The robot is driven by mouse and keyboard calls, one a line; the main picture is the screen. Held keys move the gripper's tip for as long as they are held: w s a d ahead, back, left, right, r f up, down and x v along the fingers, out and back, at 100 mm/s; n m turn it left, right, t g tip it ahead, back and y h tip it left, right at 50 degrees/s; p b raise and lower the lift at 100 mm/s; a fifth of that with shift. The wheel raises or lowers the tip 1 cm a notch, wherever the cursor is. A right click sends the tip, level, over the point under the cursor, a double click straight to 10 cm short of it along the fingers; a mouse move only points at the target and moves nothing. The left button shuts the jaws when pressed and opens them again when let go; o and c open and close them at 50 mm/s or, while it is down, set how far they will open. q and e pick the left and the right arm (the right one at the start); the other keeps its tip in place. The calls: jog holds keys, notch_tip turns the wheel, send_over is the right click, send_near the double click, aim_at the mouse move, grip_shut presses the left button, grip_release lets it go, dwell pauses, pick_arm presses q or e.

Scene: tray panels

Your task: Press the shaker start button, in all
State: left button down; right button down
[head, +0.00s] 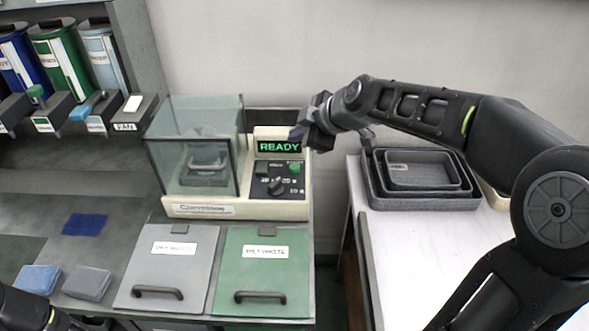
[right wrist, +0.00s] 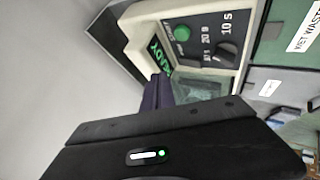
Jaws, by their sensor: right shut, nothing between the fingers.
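The shaker (head: 215,208) is a cream machine with a clear box on its left and a control panel on its right. Its display (head: 279,147) reads READY in green. The green start button (head: 295,167) sits at the panel's upper right, above a black dial (head: 277,186). In the right wrist view the green button (right wrist: 183,34) and dial (right wrist: 226,50) show clearly. My right gripper (head: 303,135) is shut and empty, in front of the display's right edge and above the button, apart from the button in the wrist view. My left gripper is not in view; part of my left arm shows at bottom left.
A grey lidded bin (head: 168,255) and a green lidded bin (head: 262,270) are in front of the shaker. Nested dark trays (head: 425,195) stand on the white table (head: 405,255) at right. Coloured dispensers (head: 60,62) line the left shelf.

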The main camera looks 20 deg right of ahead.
jog(key=b, duration=0.3)
send_over(298, 169)
notch_tip(298, 169, down, 5)
jog(key=shift+f, duration=0.1)
jog(key=shift+f+b, duration=0.45)
jog(key=shift+b, duration=0.25)
dwell(1.3)
jog(key=shift+f+b, duration=0.4)
jog(key=shift+b, duration=0.35)
